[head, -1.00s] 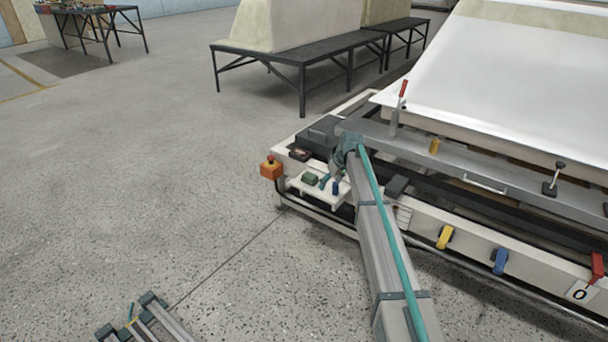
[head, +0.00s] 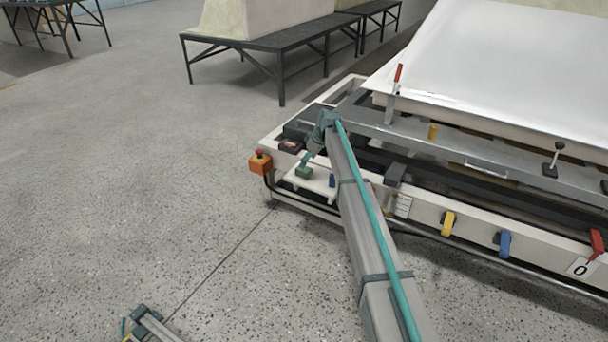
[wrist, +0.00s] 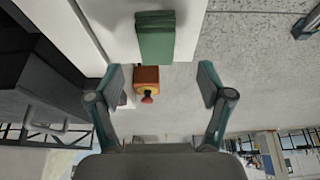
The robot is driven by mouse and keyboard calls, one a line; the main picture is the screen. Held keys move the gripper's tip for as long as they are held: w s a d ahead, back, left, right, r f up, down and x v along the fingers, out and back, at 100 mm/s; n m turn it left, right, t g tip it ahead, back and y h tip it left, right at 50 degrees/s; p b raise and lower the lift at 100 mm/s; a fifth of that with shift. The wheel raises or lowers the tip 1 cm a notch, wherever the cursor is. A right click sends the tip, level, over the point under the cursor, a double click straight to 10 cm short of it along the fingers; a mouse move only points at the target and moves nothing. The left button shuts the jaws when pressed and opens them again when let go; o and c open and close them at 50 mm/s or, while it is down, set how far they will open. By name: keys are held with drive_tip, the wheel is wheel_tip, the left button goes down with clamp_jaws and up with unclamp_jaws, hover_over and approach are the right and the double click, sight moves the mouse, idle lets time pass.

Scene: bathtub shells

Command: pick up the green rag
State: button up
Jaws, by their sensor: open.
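The green rag (head: 304,173) is a small folded block on the white shelf at the left end of the machine frame. In the wrist view the rag (wrist: 156,40) lies at the top centre, ahead of the fingertips and roughly centred between them. My gripper (wrist: 160,75) is open, with a finger on each side and nothing between the tips. In the head view my gripper (head: 305,160) is small, pointing down just above the rag, and partly covers it. I cannot tell the exact gap between them.
A small blue object (head: 332,181) stands on the shelf right of the rag. An orange box with a red button (head: 260,163) sticks out at the frame's left corner. A grey beam with a red-handled clamp (head: 394,85) runs behind. Open floor lies to the left.

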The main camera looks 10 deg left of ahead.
sight(304, 172)
drive_tip(key=shift+b+x, duration=1.25)
drive_tip(key=shift+x, duration=1.95)
drive_tip(key=shift+w+d, duration=0.1)
drive_tip(key=shift+d, duration=0.05)
drive_tip(key=c, duration=1.2)
